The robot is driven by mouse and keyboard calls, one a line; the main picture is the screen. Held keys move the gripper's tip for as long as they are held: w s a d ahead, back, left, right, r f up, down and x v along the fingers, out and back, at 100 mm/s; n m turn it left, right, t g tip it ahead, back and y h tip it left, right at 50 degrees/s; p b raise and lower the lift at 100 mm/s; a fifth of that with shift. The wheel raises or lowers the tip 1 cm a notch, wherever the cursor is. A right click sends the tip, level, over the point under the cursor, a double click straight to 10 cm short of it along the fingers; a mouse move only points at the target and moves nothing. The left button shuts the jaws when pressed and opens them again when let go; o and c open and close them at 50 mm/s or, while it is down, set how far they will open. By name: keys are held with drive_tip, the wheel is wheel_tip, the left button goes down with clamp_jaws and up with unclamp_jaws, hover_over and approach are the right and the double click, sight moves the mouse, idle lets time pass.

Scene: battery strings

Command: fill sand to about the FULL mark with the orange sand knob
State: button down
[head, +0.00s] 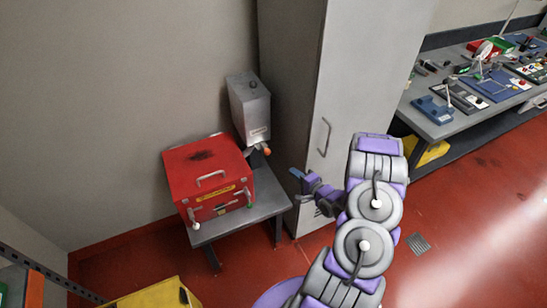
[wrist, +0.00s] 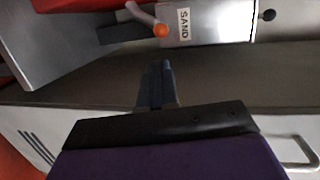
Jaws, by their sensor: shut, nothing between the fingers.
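The grey metal sand hopper (head: 249,107) stands at the back of a small grey table, against the wall. Its orange knob (head: 267,152) sits low on its front right side. In the wrist view the orange knob (wrist: 160,30) is on a lever beside the SAND label (wrist: 185,23). My gripper (head: 297,174) is right of the knob and apart from it, in front of the tall cabinet. It also shows in the wrist view (wrist: 154,66), fingers shut and empty. The FULL mark and the sand level cannot be made out.
A red box (head: 208,177) with a handle and yellow label sits on the small grey table (head: 262,207), left of the hopper. The tall grey cabinet (head: 345,80) stands close behind my arm. A cluttered workbench (head: 440,127) is at right. A yellow object (head: 155,295) is at the bottom.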

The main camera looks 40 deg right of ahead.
drive_tip(key=b, duration=0.3)
approach(269, 150)
drive_tip(key=w, duration=0.2)
drive_tip(key=w+f, duration=0.1)
drive_tip(key=w, duration=0.1)
drive_tip(key=w+f, duration=0.1)
drive_tip(key=w, duration=0.1)
drive_tip(key=shift+a+f, duration=0.1)
drive_tip(key=shift+f, duration=0.15)
drive_tip(key=shift+w+r+p, duration=0.1)
drive_tip(key=shift+w+p, duration=0.4)
drive_tip(key=shift+w, duration=0.05)
drive_tip(key=shift+w+d+p, duration=0.15)
drive_tip(key=shift+w+p, duration=0.3)
drive_tip(key=shift+w, duration=0.1)
drive_tip(key=shift+w+d+p, duration=0.15)
drive_tip(key=shift+w+p, duration=0.25)
drive_tip(key=shift+w, duration=0.15)
drive_tip(key=shift+w+d+r, duration=0.15)
drive_tip(key=shift+w+r, duration=0.05)
drive_tip(key=shift+r, duration=0.25)
drive_tip(key=shift+s+f, duration=0.15)
drive_tip(key=shift+f, duration=0.15)
idle(1.6)
